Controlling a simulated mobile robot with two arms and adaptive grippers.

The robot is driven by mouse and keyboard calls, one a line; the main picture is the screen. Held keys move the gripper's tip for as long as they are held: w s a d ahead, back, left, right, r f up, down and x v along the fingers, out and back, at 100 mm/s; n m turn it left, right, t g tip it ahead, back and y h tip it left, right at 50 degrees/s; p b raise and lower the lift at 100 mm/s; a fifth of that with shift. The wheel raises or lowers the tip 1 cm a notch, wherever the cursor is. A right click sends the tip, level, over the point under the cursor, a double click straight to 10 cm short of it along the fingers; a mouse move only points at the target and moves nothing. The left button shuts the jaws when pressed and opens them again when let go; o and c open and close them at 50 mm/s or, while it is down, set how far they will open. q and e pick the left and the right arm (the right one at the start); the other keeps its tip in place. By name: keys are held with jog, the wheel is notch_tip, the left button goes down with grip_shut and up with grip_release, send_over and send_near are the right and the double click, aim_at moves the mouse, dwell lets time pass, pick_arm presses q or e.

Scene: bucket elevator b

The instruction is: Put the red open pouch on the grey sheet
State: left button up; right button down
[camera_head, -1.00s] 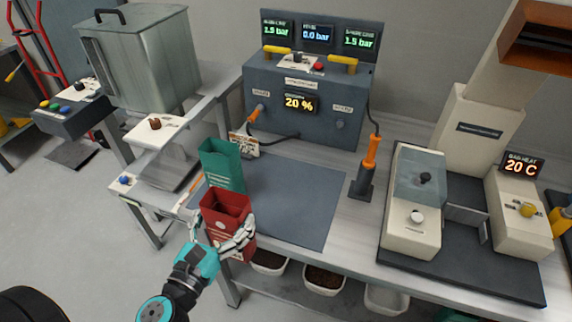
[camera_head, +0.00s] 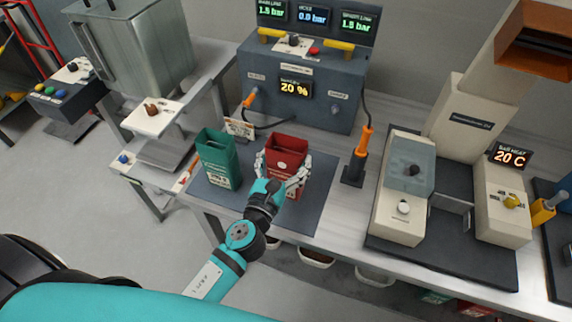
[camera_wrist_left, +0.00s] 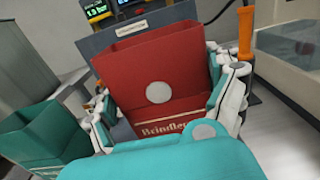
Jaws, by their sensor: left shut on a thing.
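The red open pouch (camera_head: 287,152) is upright in my left gripper (camera_head: 284,172), with its open top facing up. The gripper's fingers are closed on both sides of it. The pouch is over the right part of the grey sheet (camera_head: 318,198); I cannot tell whether its base touches the sheet. In the left wrist view the red pouch (camera_wrist_left: 155,75) shows a pale round spot and white lettering, with fingers of the left gripper (camera_wrist_left: 165,105) along both sides. My right gripper is not in view.
A green open pouch (camera_head: 218,162) stands on the left part of the sheet; it also shows in the left wrist view (camera_wrist_left: 45,135). A grey gauge box (camera_head: 300,88) stands behind. An orange-handled tool (camera_head: 362,150) stands right of the sheet, before a cream machine (camera_head: 405,190).

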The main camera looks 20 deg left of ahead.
aim_at(283, 175)
pick_arm(q)
jog(key=shift+w+d+f, duration=0.1)
jog(key=shift+d+f, duration=0.1)
jog(key=shift+f, duration=0.05)
notch_tip(283, 175, down, 3)
jog(key=shift+r+b, duration=0.15)
jog(key=shift+b, duration=1.05)
jog(key=shift+f, duration=0.25)
jog(key=shift+r, duration=0.1)
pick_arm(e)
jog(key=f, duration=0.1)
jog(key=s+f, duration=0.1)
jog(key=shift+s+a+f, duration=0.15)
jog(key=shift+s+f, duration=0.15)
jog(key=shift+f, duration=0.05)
pick_arm(q)
jog(key=o, duration=0.6)
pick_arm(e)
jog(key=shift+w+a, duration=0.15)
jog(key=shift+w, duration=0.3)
